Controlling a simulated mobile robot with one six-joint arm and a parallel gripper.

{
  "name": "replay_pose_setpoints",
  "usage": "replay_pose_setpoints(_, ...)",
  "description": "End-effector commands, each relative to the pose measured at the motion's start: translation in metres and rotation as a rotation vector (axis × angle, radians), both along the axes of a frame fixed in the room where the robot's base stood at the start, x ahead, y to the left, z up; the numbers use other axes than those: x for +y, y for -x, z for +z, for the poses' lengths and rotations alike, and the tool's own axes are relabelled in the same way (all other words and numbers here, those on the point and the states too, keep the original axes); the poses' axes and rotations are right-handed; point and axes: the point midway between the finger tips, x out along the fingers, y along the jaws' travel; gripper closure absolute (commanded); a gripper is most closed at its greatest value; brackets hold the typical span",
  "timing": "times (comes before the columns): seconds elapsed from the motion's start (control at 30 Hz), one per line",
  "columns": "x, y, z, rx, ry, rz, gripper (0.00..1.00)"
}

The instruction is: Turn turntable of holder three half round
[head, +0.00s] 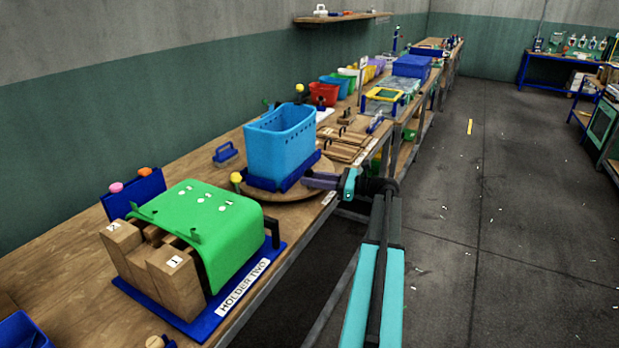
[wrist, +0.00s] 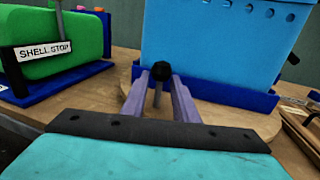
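The turntable (head: 296,214) is a round wooden disc near the bench's front edge; it also shows in the wrist view (wrist: 262,124). It bears a dark blue holder base (head: 262,183) with a light blue perforated bin (head: 280,145) upright in it. My gripper (head: 308,180) reaches in from the right at the turntable's front. In the wrist view its purple fingers (wrist: 160,88) stand apart, either side of a black ball knob (wrist: 161,71) on a thin stem. Gaps show beside the stem; I cannot tell whether the fingers touch the knob.
Holder two (head: 205,328), with a green shell (head: 203,222) and wooden blocks, stands left of the turntable. A yellow knob (head: 236,178) stands between them. Wooden slats (head: 343,146) lie to the right.

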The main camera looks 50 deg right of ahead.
Motion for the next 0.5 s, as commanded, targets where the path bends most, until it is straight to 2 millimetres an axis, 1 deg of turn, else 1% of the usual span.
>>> replay_pose_setpoints(0.1,0.0038,-0.007,0.0001,0.0,0.0,0.0,0.73)
replay_pose_setpoints(0.2,0.0053,-0.0097,-0.0001,0.0,0.0,0.0,0.73)
replay_pose_setpoints(0.47,0.0057,-0.0103,-0.0002,0.0,0.0,0.0,0.73)
replay_pose_setpoints(0.5,0.0057,-0.0103,-0.0002,0.0,0.0,0.0,0.78)
